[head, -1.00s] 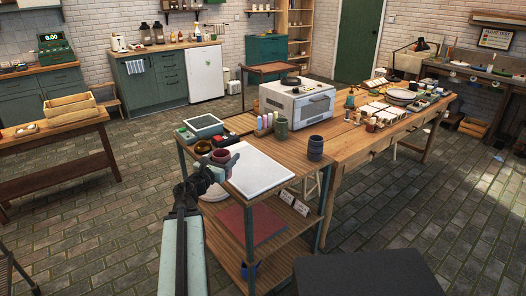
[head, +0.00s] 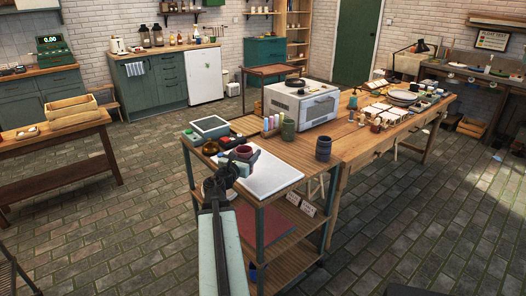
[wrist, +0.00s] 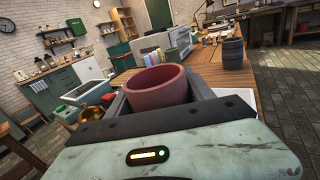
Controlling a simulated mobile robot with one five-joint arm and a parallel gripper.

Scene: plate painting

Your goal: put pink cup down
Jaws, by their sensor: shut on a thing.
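The pink cup (head: 244,151) is dull reddish pink and upright. My gripper (head: 242,160) is shut on it, with a jaw on either side. In the wrist view the cup (wrist: 155,82) sits between the grey jaws, its open rim facing up and its lower part hidden. My gripper and the cup are over the near wooden cart (head: 286,190), in front of the white board (head: 275,178). I cannot tell how far the cup's base is above the surface.
A green cup (head: 288,130) and a dark ribbed cup (head: 323,148) stand behind and right. A white oven (head: 300,106) is farther back. The board's right part is clear.

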